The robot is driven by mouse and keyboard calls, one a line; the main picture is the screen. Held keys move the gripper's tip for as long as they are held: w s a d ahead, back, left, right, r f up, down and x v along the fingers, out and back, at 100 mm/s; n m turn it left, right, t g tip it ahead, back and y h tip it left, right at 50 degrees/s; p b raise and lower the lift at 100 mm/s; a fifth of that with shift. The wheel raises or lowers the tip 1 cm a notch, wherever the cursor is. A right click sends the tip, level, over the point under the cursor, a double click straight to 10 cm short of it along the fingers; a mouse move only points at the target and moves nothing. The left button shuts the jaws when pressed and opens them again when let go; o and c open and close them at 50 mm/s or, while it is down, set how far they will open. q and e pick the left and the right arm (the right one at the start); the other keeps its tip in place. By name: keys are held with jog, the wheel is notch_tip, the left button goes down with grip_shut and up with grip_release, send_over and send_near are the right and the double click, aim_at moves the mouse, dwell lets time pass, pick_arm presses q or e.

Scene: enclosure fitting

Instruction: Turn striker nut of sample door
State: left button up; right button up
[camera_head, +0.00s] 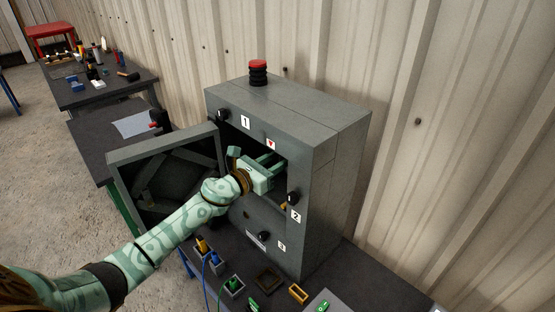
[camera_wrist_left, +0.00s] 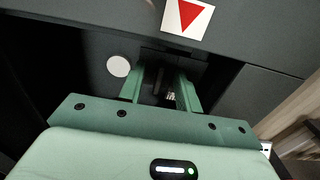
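A grey cabinet (camera_head: 340,165) stands on the table, its large door (camera_head: 165,180) swung open to the left. My left gripper (camera_head: 275,161) reaches into the upper part of the opening, below a red-triangle label (camera_head: 271,144). In the left wrist view, its two green fingers (camera_wrist_left: 163,88) are apart and point into the dark interior. A dark shape with a small bright patch (camera_wrist_left: 170,96) lies between or behind the fingertips; I cannot tell if it is the striker nut or if they touch it. My right gripper is out of view.
A white round disc (camera_wrist_left: 118,66) is left of the fingers. Black knobs (camera_head: 292,198) sit by labels 1, 2 and 3. A red-topped black stack (camera_head: 258,72) stands on the cabinet. Small coloured fixtures (camera_head: 233,288) crowd the table in front. The corrugated wall (camera_head: 450,130) is close behind.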

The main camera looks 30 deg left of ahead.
pick_arm(q)
jog(key=shift+w+d, duration=0.15)
jog(key=shift+w, duration=0.3)
grip_shut()
